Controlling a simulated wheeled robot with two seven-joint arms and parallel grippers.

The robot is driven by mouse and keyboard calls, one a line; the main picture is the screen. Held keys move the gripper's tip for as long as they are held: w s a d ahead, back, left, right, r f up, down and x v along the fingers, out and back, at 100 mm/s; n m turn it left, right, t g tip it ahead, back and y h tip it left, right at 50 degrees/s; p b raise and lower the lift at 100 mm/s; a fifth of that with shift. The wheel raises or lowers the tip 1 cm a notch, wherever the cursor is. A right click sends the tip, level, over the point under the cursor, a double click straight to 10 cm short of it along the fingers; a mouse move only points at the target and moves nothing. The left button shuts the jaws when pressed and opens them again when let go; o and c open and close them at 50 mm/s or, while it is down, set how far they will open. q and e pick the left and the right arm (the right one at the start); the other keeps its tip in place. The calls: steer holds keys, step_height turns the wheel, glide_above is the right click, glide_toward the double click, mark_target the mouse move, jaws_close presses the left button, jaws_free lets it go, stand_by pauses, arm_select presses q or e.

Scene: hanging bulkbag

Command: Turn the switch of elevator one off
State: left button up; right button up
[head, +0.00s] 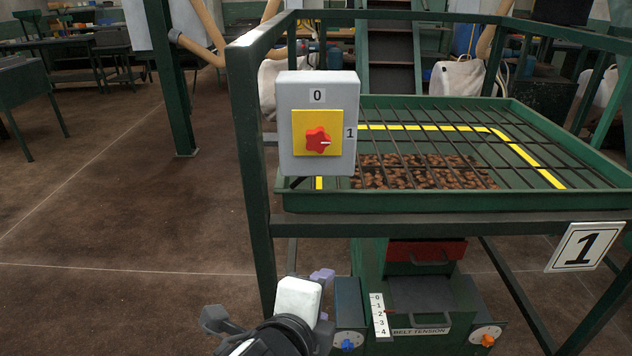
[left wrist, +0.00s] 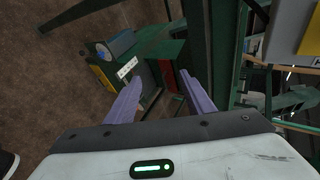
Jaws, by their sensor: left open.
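The switch is a red star-shaped knob (head: 318,140) on a yellow plate (head: 303,122) of a grey box (head: 340,91). The box is fixed to the green frame, with 0 marked above the plate and 1 to its right. The knob's white mark points right, toward 1. My left gripper (head: 322,278) is below the box in the head view, apart from it. In the left wrist view its two purple fingers (left wrist: 157,92) are spread with nothing between them. Part of the grey box (left wrist: 285,35) shows at that view's upper right; the knob is not visible there. My right gripper is out of view.
A green hopper with a bar grate (head: 430,203) stands right of and behind the box. A sign marked 1 (head: 585,247) hangs on the frame. A belt tension unit (head: 420,331) with dials is low in front. Open brown floor (head: 110,210) lies to the left.

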arm_select(q)
step_height(320, 180, up, 14)
steer(key=d+f+m+t+y, duration=0.15)
steer(key=m+t, duration=0.25)
steer(key=m, duration=0.5)
steer(key=m+t+y+p, duration=0.1)
steer(key=m+t+y, duration=0.15)
steer(key=m, duration=0.35)
glide_toward(317, 140)
steer(key=shift+t+h, duration=0.3)
steer(key=shift+t, duration=0.15)
steer(key=w, duration=0.2)
steer(key=w+p, duration=0.1)
steer(key=w, duration=0.5)
steer(key=shift+a+f, duration=0.15)
steer(key=shift+f, duration=0.2)
steer(key=c, duration=1)
steer(key=shift+c, duration=0.2)
